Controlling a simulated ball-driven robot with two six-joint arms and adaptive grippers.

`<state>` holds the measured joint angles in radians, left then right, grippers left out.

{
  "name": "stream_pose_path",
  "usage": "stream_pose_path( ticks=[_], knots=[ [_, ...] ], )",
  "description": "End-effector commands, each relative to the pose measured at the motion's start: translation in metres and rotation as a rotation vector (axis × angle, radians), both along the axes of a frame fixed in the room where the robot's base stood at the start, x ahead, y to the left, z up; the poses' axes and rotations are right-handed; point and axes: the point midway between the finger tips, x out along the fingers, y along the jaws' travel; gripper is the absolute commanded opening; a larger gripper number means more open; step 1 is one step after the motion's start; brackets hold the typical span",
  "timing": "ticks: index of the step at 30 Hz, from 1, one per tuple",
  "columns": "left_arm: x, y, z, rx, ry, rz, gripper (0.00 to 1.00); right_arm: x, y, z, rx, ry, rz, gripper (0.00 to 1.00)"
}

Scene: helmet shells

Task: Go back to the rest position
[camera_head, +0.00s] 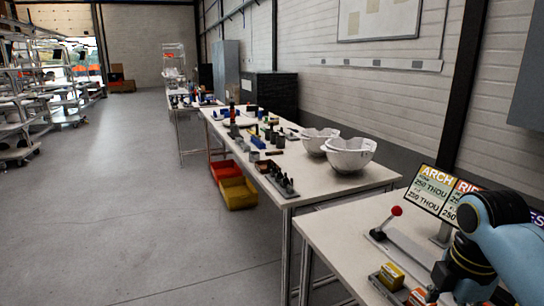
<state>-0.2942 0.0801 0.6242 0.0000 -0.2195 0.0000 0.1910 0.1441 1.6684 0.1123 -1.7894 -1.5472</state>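Two white helmet shells stand on the long table, the nearer one (350,154) and a second one (316,140) just behind it to the left. They rest near the table's wall side, and no gripper is close to them. My blue and black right arm reaches in at the lower right over the near table. The black end of this arm, with my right gripper (440,284), is low beside small boxes. Its fingers are too small and dark to tell open from shut. My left arm and gripper are out of view.
The near table (325,226) carries a lever with a red knob (396,211), a sign board (431,190) and a small yellow box (391,276). The long table (298,183) holds several tools. Red (226,170) and yellow (238,193) bins sit below it.

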Motion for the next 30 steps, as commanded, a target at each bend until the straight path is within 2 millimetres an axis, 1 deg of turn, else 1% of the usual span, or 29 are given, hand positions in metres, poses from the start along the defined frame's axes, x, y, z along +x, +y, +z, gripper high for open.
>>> stream_pose_path(
  ticks=[1,4,8,12,15,21,29,30],
  knots=[
    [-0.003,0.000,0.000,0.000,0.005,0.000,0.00,-0.012,0.002,-0.004,0.001,-0.012,-0.063,0.73],
    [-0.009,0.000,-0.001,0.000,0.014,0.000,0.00,-0.036,0.004,-0.008,0.005,-0.044,-0.219,0.73],
    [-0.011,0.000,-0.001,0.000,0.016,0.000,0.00,-0.073,0.009,-0.009,0.026,-0.097,-0.462,0.73],
    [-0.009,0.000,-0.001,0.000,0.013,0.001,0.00,-0.113,0.015,-0.003,0.066,-0.159,-0.738,0.73],
    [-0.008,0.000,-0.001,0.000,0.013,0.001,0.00,-0.137,0.018,0.005,0.099,-0.194,-0.904,0.73],
    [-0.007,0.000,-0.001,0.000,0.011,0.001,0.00,-0.173,0.023,0.024,0.167,-0.244,-1.172,0.73],
    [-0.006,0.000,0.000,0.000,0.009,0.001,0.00,-0.210,0.027,0.050,0.252,-0.286,-1.449,0.73],
    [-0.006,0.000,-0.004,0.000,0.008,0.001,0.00,-0.206,0.026,0.035,0.247,-0.282,-1.451,0.73]
  ],
)
